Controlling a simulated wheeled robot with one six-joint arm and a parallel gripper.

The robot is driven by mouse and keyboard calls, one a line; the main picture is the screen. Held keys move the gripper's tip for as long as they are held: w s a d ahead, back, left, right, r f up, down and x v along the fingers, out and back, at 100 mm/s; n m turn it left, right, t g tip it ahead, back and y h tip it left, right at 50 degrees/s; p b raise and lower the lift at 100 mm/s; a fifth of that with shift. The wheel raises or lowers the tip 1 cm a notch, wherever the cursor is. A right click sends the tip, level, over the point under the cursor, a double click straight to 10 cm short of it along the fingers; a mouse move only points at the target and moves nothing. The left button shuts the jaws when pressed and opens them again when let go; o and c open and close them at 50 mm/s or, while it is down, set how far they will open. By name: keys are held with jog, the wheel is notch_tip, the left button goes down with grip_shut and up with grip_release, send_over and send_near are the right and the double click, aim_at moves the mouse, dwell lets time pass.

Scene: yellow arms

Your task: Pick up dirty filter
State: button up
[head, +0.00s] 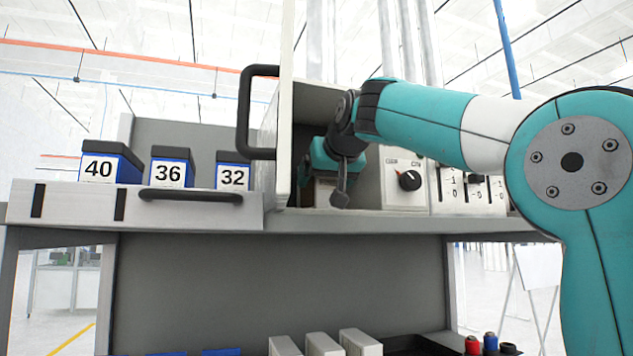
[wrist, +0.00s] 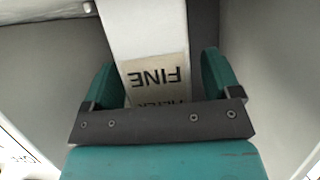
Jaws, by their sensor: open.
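A white block-shaped filter (wrist: 145,35) with a beige label reading "FINE", upside down in the wrist view, stands inside an open compartment. My gripper (wrist: 158,78) is open, with one teal finger on each side of the filter. Whether the fingers touch it cannot be told. In the head view my gripper (head: 325,160) reaches into the compartment behind its open door (head: 284,120). The filter is mostly hidden there by the gripper and wrist. No dirt shows on the visible filter face.
The door's black handle (head: 246,112) sticks out left of my wrist. A knob panel (head: 404,183) stands right of the compartment. Blue boxes marked 40 (head: 110,163), 36 (head: 171,167) and 32 (head: 233,171) sit left. White blocks (head: 322,345) stand on the lower shelf.

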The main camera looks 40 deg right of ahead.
jog(key=shift+w, duration=0.1)
jog(key=shift+c, duration=0.2)
jog(key=c, duration=1.1)
jog(key=shift+o, duration=0.2)
jog(key=shift+r, duration=0.15)
